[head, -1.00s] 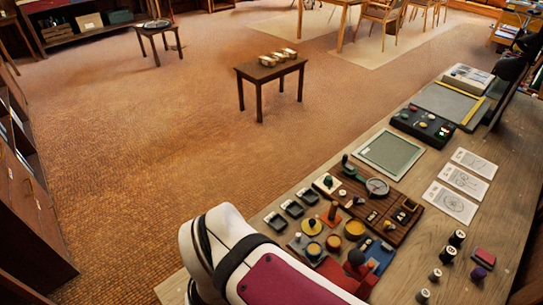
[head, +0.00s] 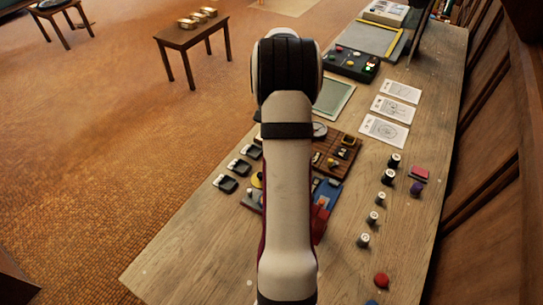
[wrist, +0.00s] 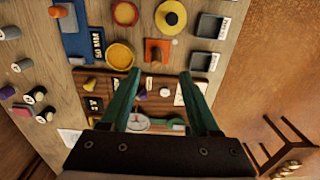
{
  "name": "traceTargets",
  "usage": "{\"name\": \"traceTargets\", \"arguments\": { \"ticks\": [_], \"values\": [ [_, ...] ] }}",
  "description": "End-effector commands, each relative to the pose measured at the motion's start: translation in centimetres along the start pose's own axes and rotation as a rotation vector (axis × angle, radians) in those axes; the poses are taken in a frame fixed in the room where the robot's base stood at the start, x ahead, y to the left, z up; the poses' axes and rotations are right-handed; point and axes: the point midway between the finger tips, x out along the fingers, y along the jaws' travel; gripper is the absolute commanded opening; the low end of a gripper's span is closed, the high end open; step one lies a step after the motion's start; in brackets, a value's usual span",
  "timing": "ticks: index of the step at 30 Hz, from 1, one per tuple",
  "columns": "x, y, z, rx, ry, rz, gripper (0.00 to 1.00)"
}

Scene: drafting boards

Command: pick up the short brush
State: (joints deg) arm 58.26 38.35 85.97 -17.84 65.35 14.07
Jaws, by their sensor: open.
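I cannot make out the short brush for certain in either view; the parts on the board are small and blurred. A dark wooden board (wrist: 119,86) with several small parts lies below my gripper in the wrist view, and it shows partly in the head view (head: 347,140). My gripper (wrist: 160,74) is open and empty, its two green fingers apart above the board. Between the fingers I see small pale pieces (wrist: 165,92) and a round dial (wrist: 137,123). In the head view my arm hides the gripper and part of the board.
A yellow round dish (wrist: 120,56), an orange block (wrist: 158,50) and a blue tray (wrist: 80,42) lie beside the board. Several small cylinders (head: 388,177) stand to the right in the head view. White cards (head: 384,131) lie behind them. The table's front right is mostly clear.

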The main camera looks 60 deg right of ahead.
Motion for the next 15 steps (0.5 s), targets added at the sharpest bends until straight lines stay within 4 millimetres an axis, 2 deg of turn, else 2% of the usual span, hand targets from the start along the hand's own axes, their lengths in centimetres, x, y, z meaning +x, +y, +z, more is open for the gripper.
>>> {"name": "traceTargets", "arguments": {
  "ticks": [12,15],
  "values": [
    [6.9,0.6,-0.6,-0.001,-0.002,-0.001,0.62],
    [7.6,0.6,-0.6,0.0,-0.001,-0.003,0.62]
  ]
}}
